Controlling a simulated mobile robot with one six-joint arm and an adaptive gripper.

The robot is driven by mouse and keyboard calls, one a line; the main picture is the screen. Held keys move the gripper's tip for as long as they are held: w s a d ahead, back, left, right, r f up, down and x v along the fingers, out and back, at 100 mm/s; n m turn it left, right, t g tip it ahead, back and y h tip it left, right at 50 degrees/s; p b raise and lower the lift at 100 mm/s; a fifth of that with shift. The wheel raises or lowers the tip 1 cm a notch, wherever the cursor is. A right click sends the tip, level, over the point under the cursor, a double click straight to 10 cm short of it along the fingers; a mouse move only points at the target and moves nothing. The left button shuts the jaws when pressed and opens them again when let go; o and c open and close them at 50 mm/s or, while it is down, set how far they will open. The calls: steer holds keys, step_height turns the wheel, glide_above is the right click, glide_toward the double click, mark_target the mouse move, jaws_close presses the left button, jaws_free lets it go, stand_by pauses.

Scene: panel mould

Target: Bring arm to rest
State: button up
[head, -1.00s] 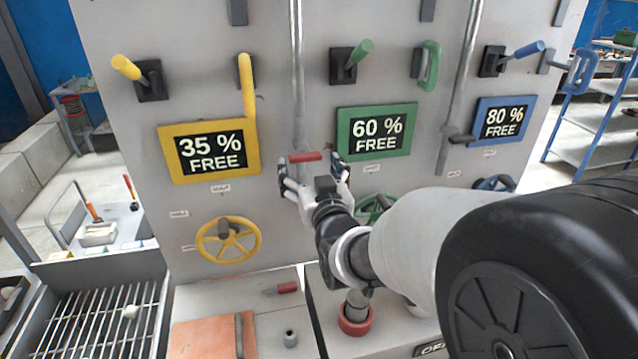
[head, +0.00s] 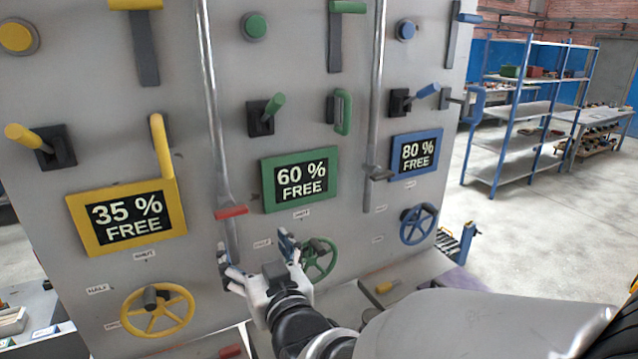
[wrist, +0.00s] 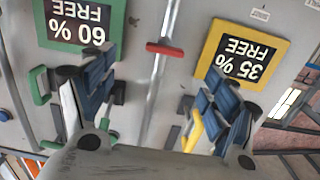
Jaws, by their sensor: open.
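My gripper (head: 258,262) is open and empty in front of the grey panel, low between the yellow and green columns. It is just below a red handle (head: 231,212) on a vertical metal rod, and left of the green handwheel (head: 320,258), which it partly covers. In the wrist view my gripper (wrist: 160,100) has its blue-padded fingers wide apart. The red handle (wrist: 164,49) shows beyond the gap between them, with nothing held.
The panel carries a yellow 35 % sign (head: 127,214), a green 60 % sign (head: 300,180) and a blue 80 % sign (head: 415,157), plus levers. A yellow handwheel (head: 158,311) is at lower left. Blue shelving (head: 525,110) and open floor lie to the right.

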steer(key=s+d+f+m+g+h+b, duration=0.1)
steer(key=d+f+m+g+h+b, duration=0.25)
steer(key=d, duration=0.75)
steer(key=s+d+f+g+h+b, duration=0.1)
steer(key=s+d+f+g+b, duration=0.1)
steer(key=s+d+f, duration=0.2)
steer(key=s+d+f+m+g+h+b, duration=0.1)
steer(key=s+d+f+g+h+b, duration=0.1)
steer(key=s+d+f, duration=0.3)
steer(key=s+d+f+m+g+h+b, duration=0.1)
steer(key=s+d+f, duration=0.3)
steer(key=s+d, duration=0.4)
steer(key=s+g+h+b, duration=0.1)
steer(key=s, duration=0.5)
steer(key=shift+s+d+f+g, duration=0.3)
steer(key=shift+d+f+g, duration=0.05)
steer(key=shift+d, duration=0.05)
steer(key=shift+m+h, duration=0.25)
